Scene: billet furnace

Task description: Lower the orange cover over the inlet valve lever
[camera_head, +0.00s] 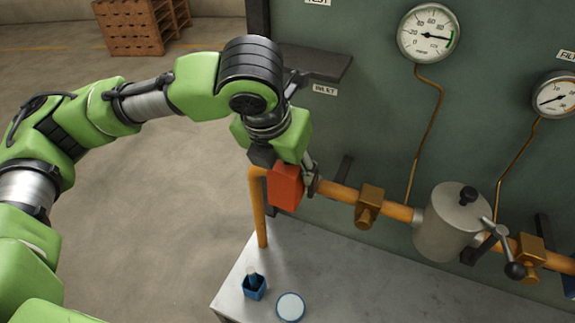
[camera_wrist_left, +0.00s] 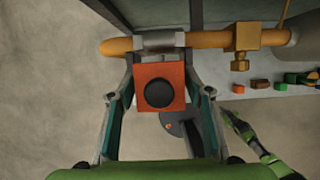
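The orange cover (camera_head: 285,187) is a box beside the left end of the orange pipe, under my left wrist. In the left wrist view, the cover (camera_wrist_left: 145,72) shows a square face with a round black knob or end in its middle. My left gripper (camera_wrist_left: 161,82) has one finger on each side of the cover. The fingers stand wide apart, with what look like narrow gaps beside the cover; contact is not clear. In the head view the left gripper (camera_head: 296,172) partly hides the cover. I cannot make out the inlet valve lever.
The pipe (camera_head: 335,193) runs right to a brass valve (camera_head: 369,200) and a metal cylinder (camera_head: 450,225) with a lever. Gauges (camera_head: 428,33) hang on the green panel. A green arm (camera_wrist_left: 255,143) shows lower right.

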